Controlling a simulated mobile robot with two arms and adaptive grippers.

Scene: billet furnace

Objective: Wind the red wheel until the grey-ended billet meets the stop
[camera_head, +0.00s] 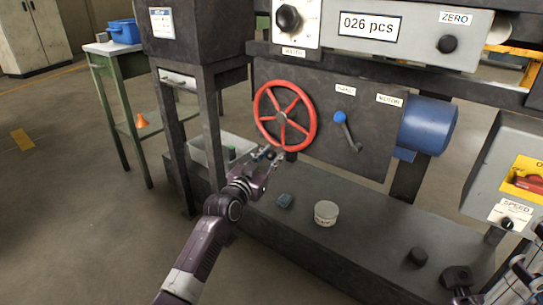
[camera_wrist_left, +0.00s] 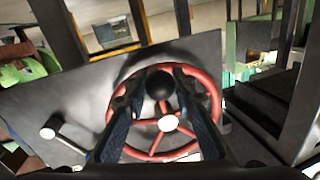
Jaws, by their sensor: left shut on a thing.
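The red wheel (camera_head: 313,122) stands upright on the dark panel of the machine. In the left wrist view the red wheel (camera_wrist_left: 213,105) fills the middle, with a pale hub and a black knob (camera_wrist_left: 160,85) near its rim. My left gripper (camera_head: 272,153) is at the wheel's lower edge in the head view. Its two dark fingers (camera_wrist_left: 160,88) lie on either side of the black knob and are shut on it. My right gripper (camera_head: 525,275) shows partly at the lower right corner, away from the wheel; its jaw opening is unclear.
A blue-handled lever (camera_head: 340,117) and a blue motor (camera_head: 428,125) sit right of the wheel. Open floor lies at the left.

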